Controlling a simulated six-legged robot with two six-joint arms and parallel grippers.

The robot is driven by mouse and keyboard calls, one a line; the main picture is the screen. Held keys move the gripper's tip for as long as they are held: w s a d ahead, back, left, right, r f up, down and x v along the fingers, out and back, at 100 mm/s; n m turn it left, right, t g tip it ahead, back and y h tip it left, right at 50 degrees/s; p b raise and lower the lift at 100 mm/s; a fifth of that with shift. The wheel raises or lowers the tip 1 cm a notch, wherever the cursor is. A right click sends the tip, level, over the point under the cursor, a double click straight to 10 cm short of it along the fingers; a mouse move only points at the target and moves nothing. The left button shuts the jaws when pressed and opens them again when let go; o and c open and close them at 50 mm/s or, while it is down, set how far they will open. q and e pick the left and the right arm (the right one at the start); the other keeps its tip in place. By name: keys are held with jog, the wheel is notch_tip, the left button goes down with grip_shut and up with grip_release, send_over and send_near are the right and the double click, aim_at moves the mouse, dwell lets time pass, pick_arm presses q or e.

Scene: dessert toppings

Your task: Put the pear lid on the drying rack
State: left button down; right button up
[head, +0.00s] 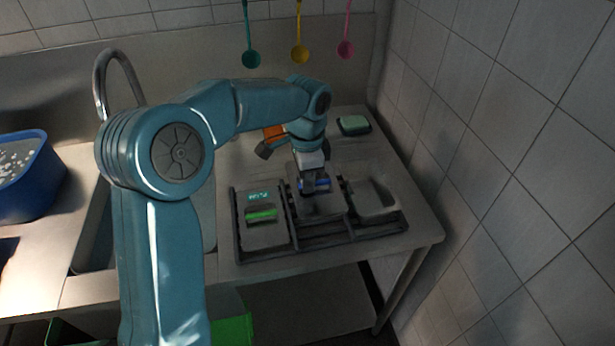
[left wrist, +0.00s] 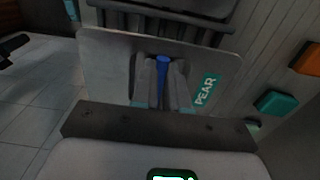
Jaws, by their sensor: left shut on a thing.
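The pear lid (left wrist: 110,65) is a grey metal plate with a blue handle and a green PEAR label in the left wrist view. My left gripper (left wrist: 160,82) is shut on the blue handle. In the head view, my left gripper (head: 313,182) is over the middle of the dark drying rack (head: 305,238), with the pear lid (head: 325,206) below its fingers. Whether the lid rests on the rack or hangs just above it, I cannot tell. Part of the lid is hidden by my gripper. My right gripper is not in view.
A lid with a green handle (head: 262,230) lies at the rack's left, and a grey shallow piece (head: 374,198) at its right. A green sponge (head: 354,124) and an orange object (head: 274,132) are behind. The sink, tap (head: 106,60) and blue tub (head: 30,185) are left; a tiled wall is right.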

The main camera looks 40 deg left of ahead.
pick_arm(q)
jog(key=shift+w+d+f+b, duration=0.1)
jog(key=shift+f+b, duration=1.05)
jog(key=shift+f, duration=0.65)
jog(key=shift+w+f+b, duration=0.1)
jog(key=shift+f+b, duration=1)
jog(key=shift+f, duration=0.65)
jog(key=shift+s, duration=0.1)
jog(key=c, duration=1.1)
grip_release()
notch_tip(320, 180, up, 16)
jog(key=shift+r+p, duration=0.2)
jog(key=shift+p, duration=1)
